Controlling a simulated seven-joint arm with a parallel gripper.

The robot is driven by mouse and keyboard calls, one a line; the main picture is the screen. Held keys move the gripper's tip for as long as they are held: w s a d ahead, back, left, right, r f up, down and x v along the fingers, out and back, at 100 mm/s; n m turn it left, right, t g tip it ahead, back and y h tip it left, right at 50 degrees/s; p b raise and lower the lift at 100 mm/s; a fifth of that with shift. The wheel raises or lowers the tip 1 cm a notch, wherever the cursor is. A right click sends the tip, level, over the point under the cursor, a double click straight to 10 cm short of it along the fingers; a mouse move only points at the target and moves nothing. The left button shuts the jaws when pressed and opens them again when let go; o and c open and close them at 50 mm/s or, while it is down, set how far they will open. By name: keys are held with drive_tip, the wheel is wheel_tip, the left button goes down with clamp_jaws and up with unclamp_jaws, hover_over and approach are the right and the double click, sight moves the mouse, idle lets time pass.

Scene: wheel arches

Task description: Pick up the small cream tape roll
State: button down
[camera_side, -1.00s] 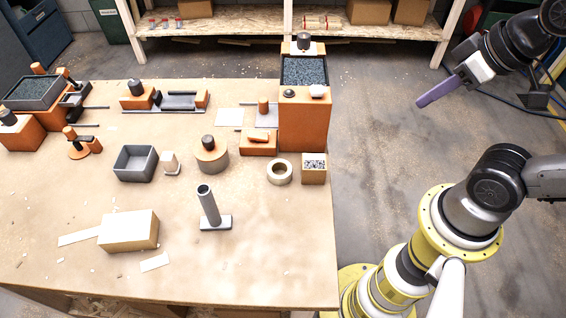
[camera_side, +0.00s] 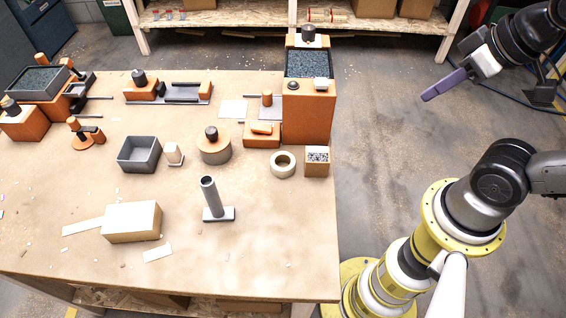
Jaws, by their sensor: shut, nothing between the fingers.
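The small cream tape roll (camera_side: 273,167) lies flat on the table, its hole facing up. It is near the table's right edge, left of a small tan box with a speckled top (camera_side: 317,161). My gripper (camera_side: 430,96) is at the upper right, over the floor beyond the table edge and well apart from the roll. Its purple fingers are shut together and hold nothing. Nothing hides the roll.
A tall orange block with a dark tray (camera_side: 308,118) stands behind the roll. A round tan piece with a black knob (camera_side: 214,151) is to its left. A grey post on a base (camera_side: 209,196) stands in front. The table (camera_side: 270,250) is mostly clear at front right.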

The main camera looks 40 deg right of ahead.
drive_tip(key=c, duration=1.2)
unclamp_jaws()
drive_tip(key=shift+o, duration=0.2)
drive_tip(key=w+r+m, duration=0.3)
drive_tip(key=w+m, duration=0.2)
drive_tip(key=m, duration=0.3)
drive_tip(key=m+g, duration=0.6)
drive_tip(key=m, duration=0.1)
hover_over(290, 165)
wheel_tip(290, 165, down, 15)
wheel_tip(290, 165, down, 13)
drive_tip(key=shift+f, duration=0.15)
